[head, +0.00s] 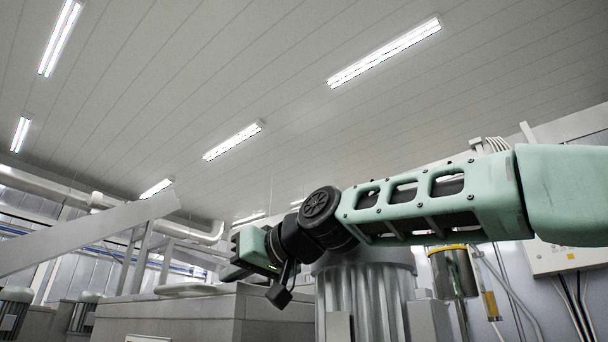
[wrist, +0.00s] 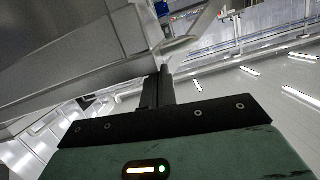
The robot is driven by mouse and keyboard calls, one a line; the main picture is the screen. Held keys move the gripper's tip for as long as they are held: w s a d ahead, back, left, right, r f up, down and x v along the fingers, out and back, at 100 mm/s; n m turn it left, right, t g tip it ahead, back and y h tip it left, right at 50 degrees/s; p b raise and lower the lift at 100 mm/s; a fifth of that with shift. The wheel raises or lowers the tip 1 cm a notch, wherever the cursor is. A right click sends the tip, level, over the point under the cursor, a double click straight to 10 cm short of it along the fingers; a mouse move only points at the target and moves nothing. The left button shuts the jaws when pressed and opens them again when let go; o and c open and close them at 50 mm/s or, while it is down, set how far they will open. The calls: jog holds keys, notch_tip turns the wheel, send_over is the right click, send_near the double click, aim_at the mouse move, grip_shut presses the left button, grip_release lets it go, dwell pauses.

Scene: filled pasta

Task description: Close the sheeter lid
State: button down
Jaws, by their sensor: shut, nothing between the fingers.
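A long light-grey panel (head: 85,238) slants up to the right at the left of the head view; it may be the sheeter lid, raised, but I cannot tell for sure. In the wrist view a similar slanted panel (wrist: 206,20) shows beyond the fingers. Below and right of it in the head view stands a grey machine body (head: 170,325) with a flat top, which may be the sheeter. My gripper (head: 226,268) is above this top. In the wrist view my gripper (wrist: 160,76) has its dark fingers together, with nothing between them. Contact with the machine cannot be made out.
A pale rounded piece (head: 195,289) lies on the machine top, near my gripper. A ribbed grey cylinder (head: 362,300) stands behind my arm. A wall cabinet (head: 555,262) with cables is at the right. Pipes (head: 150,226) run along the left background. The space above is open.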

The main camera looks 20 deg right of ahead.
jog(key=shift+f, duration=0.8)
notch_tip(320, 180, up, 12)
jog(key=p, duration=0.2)
jog(key=shift+f, duration=0.25)
jog(key=shift+s, duration=0.1)
